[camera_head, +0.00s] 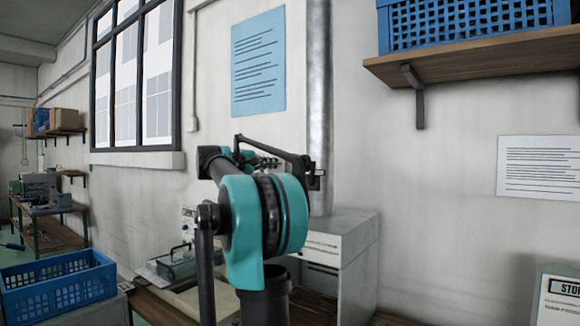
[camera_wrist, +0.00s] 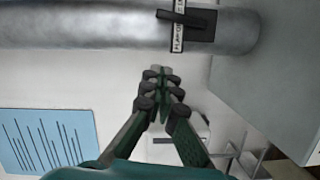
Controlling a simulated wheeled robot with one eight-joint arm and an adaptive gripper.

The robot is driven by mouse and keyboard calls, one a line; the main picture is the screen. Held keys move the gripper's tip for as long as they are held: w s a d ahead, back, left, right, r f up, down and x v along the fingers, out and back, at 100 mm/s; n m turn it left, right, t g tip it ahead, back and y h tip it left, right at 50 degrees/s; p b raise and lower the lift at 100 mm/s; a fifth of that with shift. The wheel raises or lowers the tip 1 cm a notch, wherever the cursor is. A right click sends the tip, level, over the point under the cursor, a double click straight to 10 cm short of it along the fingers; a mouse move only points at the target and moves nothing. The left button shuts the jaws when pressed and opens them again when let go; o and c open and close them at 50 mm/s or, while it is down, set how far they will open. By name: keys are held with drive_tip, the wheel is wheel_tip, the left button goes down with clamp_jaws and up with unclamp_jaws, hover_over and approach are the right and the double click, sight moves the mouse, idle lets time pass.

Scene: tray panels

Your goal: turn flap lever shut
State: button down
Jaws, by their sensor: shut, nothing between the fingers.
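The flap lever (camera_wrist: 184,18) is a short dark bar on a dark plate, fixed to the round grey metal duct (camera_wrist: 90,28). In the wrist view it lies nearly along the duct's length and crosses a white lettered strip (camera_wrist: 178,42). The lettering is too small to read surely. My gripper (camera_wrist: 158,72) has its green and dark fingers together with nothing between them. Its tips appear just below the lever and strip in that picture, apart from them. In the head view the duct (camera_head: 319,90) runs up the wall, and my arm hides much of my gripper (camera_head: 267,163).
A light grey cabinet (camera_head: 355,255) stands below the duct. A blue sheet (camera_head: 258,62) hangs on the wall left of the duct. A wooden shelf (camera_head: 480,58) with a blue crate (camera_head: 470,22) juts out at upper right. Another blue crate (camera_head: 60,287) is at lower left.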

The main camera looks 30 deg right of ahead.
sight(312, 174)
drive_tip(key=d, duration=0.6)
drive_tip(key=s+d, duration=0.1)
drive_tip(key=d, duration=0.3)
drive_tip(key=shift+f, duration=0.35)
drive_tip(key=shift+s+d+f, duration=0.15)
drive_tip(key=shift+s+d, duration=0.2)
drive_tip(key=shift+s, duration=0.3)
